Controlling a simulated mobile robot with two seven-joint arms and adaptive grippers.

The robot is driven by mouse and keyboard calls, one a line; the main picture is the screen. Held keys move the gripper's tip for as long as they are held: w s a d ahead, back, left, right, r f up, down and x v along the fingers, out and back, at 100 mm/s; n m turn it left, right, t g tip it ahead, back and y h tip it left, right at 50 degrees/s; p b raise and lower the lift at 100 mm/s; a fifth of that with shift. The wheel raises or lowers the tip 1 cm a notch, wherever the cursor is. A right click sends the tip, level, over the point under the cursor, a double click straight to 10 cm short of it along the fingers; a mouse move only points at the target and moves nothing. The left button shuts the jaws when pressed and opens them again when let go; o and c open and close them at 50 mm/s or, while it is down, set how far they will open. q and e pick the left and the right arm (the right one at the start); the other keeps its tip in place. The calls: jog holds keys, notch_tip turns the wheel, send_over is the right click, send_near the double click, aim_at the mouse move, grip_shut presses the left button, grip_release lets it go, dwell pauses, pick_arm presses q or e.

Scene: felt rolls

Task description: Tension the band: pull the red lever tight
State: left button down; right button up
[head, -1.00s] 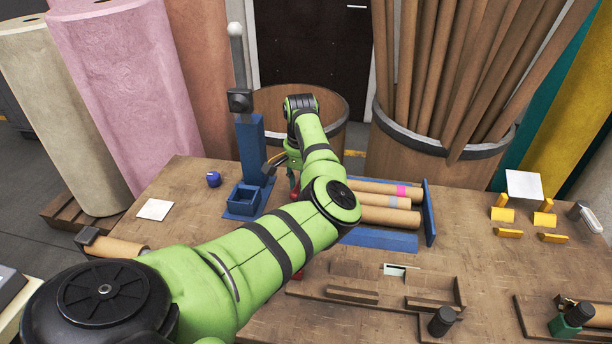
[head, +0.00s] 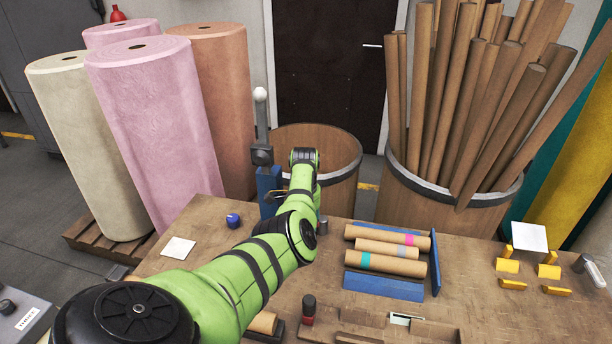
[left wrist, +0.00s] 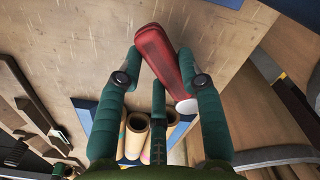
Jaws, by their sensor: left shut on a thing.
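The red lever (left wrist: 160,58), with a pale round end, lies between the fingers of my left gripper (left wrist: 160,64) in the left wrist view. The gripper is shut on it. In the head view my own green arm hides the lever and most of the gripper, beside the blue post (head: 269,186). Three cardboard rolls (head: 385,249) with pink, lilac and teal bands lie side by side on the bench between blue walls (head: 383,287). Their open ends show in the left wrist view (left wrist: 134,132). I cannot make out the tensioning band. My right gripper is not in view.
A blue ball-like item (head: 233,220) and a white square (head: 178,248) lie on the bench left of my arm. A dark cylinder with a red base (head: 308,310) stands near the front. Yellow blocks (head: 507,266) are at the right. Barrels (head: 462,206) stand behind the bench.

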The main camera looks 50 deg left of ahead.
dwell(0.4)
pick_arm(q)
jog(key=c, duration=0.8)
grip_release()
